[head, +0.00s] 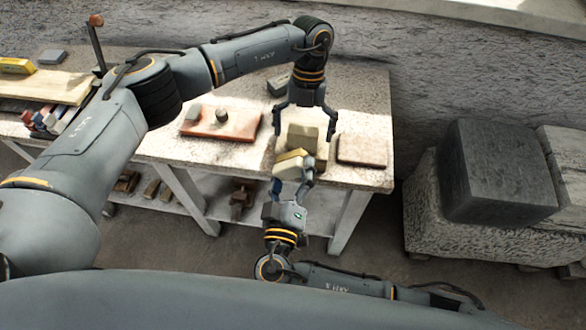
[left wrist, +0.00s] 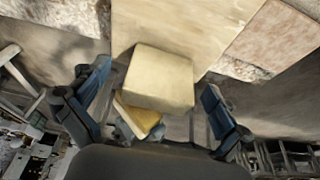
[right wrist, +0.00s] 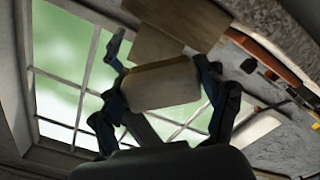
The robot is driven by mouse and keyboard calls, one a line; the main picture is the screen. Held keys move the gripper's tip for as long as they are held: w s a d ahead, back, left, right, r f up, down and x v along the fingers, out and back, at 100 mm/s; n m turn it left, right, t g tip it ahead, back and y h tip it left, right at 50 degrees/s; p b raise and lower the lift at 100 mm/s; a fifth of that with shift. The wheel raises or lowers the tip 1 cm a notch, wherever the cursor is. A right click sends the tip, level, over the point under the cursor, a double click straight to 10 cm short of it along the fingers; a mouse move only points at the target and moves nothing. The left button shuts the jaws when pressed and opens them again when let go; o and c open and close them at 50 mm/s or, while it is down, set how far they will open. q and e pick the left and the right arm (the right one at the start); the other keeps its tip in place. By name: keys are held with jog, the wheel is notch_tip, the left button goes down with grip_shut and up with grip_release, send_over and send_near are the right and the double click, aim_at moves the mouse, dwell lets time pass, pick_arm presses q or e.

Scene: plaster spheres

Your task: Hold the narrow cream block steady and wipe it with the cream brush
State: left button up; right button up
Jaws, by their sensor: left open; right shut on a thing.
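The narrow cream block (head: 303,138) stands on a pale board (head: 312,117) near the table's front edge; it also shows in the left wrist view (left wrist: 160,75). My left gripper (head: 304,130) points down from above, open, with its fingers apart on either side of the block. My right gripper (head: 291,176) is below, in front of the table edge, shut on the cream brush (head: 291,163), close to the block's near side. Whether brush and block touch, I cannot tell. The brush fills the middle of the right wrist view (right wrist: 160,84); its bristles are not clear.
A reddish tray (head: 205,130) with grey stone pieces lies left of the block. A flat brown slab (head: 362,150) lies right. A dark grey block (head: 279,85) stands behind. Large stone blocks (head: 495,172) stand right of the table. A lower shelf holds several wooden pieces.

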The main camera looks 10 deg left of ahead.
pick_arm(q)
jog(key=v, duration=0.7)
dwell(0.8)
jog(key=v, duration=1.2)
jog(key=shift+f, duration=0.1)
dwell(0.4)
